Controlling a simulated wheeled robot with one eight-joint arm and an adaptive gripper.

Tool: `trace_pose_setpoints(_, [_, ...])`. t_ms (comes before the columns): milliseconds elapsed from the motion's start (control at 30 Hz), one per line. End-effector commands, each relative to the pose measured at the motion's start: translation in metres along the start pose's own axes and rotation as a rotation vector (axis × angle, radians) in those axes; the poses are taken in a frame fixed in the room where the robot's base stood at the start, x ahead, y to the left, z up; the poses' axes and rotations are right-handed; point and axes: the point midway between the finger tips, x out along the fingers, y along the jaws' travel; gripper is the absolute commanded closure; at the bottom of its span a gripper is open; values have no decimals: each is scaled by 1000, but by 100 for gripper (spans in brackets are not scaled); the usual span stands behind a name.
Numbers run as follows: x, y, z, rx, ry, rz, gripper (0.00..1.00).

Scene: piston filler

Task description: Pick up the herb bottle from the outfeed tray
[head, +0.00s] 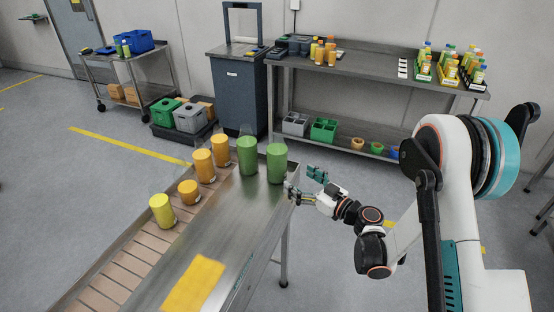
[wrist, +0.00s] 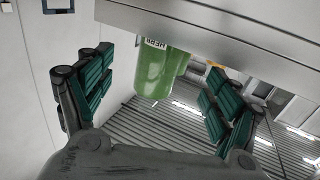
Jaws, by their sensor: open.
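Two green bottles stand upright at the far end of the metal outfeed tray (head: 215,235). The nearer-right green bottle (head: 277,163) is closest to my gripper, and the other green bottle (head: 247,156) stands just left of it. In the wrist view, which looks upside down, a green bottle with a HERB label (wrist: 154,72) shows between the fingers, with the second green bottle (wrist: 183,62) partly hidden behind it. My gripper (head: 304,183) is open and empty, just right of the tray's edge; its fingers also show wide apart in the wrist view (wrist: 157,93). Neither finger visibly touches a bottle.
Orange bottles (head: 203,166) and a yellow bottle (head: 162,210) stand on the slatted conveyor (head: 120,268) left of the tray. A yellow patch (head: 193,284) lies on the tray's near part. A steel shelf table (head: 385,77) with bottles stands behind. Floor right of the tray is clear.

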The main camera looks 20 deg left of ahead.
Motion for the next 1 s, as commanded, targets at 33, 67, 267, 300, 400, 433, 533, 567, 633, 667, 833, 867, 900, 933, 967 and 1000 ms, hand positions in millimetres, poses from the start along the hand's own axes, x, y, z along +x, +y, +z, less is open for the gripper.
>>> trace_pose_setpoints(33, [13,-1,-4,0,0,-4,17])
trace_pose_setpoints(67, [18,-1,-4,0,0,-4,17])
trace_pose_setpoints(267, [45,-1,1,-1,1,-1,17])
trace_pose_setpoints(300, [48,0,1,-1,1,-1,17])
trace_pose_setpoints(400, [52,0,0,0,1,0,17])
trace_pose_setpoints(433, [54,0,0,-1,1,0,17])
trace_pose_setpoints(533, [66,-2,-2,0,1,-1,17])
trace_pose_setpoints(567, [70,-3,-3,-1,1,-2,17])
trace_pose_setpoints(633, [81,-3,-5,-1,1,-2,17])
trace_pose_setpoints(667, [85,-4,-6,-1,1,-2,17])
trace_pose_setpoints(833, [101,-3,-7,-1,1,0,17])
trace_pose_setpoints(867, [102,-3,-7,-1,1,0,17])
trace_pose_setpoints(900, [103,-3,-8,-1,1,0,17])
trace_pose_setpoints(933, [103,-3,-8,-1,1,1,17])
trace_pose_setpoints(967, [103,-3,-8,-1,1,1,17])
trace_pose_setpoints(1000, [103,-3,-8,-1,1,1,17])
